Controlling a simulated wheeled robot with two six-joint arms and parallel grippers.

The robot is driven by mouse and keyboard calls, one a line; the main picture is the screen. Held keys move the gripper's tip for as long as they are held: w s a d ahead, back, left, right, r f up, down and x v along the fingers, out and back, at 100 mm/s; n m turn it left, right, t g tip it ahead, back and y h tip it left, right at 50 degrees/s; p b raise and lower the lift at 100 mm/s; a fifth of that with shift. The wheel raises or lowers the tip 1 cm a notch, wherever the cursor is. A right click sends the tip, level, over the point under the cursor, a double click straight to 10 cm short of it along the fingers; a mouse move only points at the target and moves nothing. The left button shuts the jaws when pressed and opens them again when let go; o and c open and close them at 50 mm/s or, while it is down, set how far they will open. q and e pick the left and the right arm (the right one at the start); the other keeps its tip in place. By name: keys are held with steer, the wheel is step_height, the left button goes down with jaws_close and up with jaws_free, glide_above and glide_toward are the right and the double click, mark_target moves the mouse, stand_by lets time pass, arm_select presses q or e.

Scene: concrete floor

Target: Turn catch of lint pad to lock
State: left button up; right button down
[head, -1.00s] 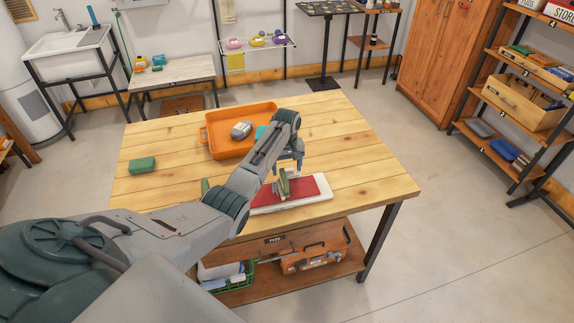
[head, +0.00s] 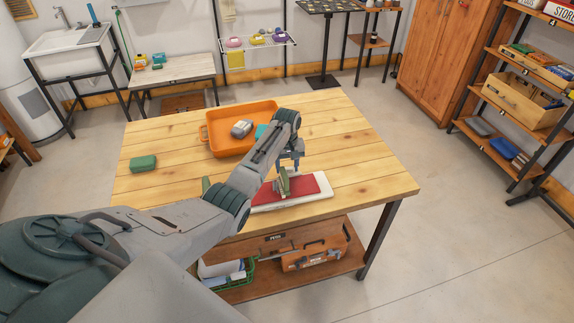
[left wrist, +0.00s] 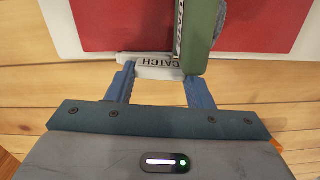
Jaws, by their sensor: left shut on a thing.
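The lint pad (head: 284,183) is a green tool lying on a red cloth on the table; it also shows at the top of the left wrist view (left wrist: 203,35). A pale catch (left wrist: 150,66) marked CATCH sticks out sideways at its near end, lying across the picture. My left gripper (left wrist: 160,76) has its blue fingers at the two ends of the catch and is shut on it. In the head view my left gripper (head: 289,168) is at the lint pad, partly hiding it. My right gripper is not in view.
The red cloth (head: 312,182) lies on a white board (head: 322,197) near the table's front edge. An orange tray (head: 221,146) holding a grey item stands behind. A green block (head: 143,163) lies at left. The right side of the wooden table (head: 370,170) is clear.

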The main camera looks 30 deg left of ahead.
arm_select(q)
steer(key=m+p, duration=0.1)
steer(key=m, duration=0.2)
steer(key=shift+d+r, duration=0.1)
steer(key=shift+r, duration=0.05)
steer(key=m+p, duration=0.1)
steer(key=m, duration=0.2)
steer(key=shift+d+m, duration=0.1)
steer(key=shift+m, duration=0.3)
steer(key=m, duration=0.5)
steer(key=shift+s+d+m, duration=0.1)
steer(key=shift+m, duration=0.2)
steer(key=m, duration=0.4)
steer(key=shift+s+m, duration=0.1)
steer(key=shift+m, duration=0.2)
steer(key=o, duration=0.9)
steer(key=shift+o, duration=0.5)
steer(key=shift+s, duration=0.1)
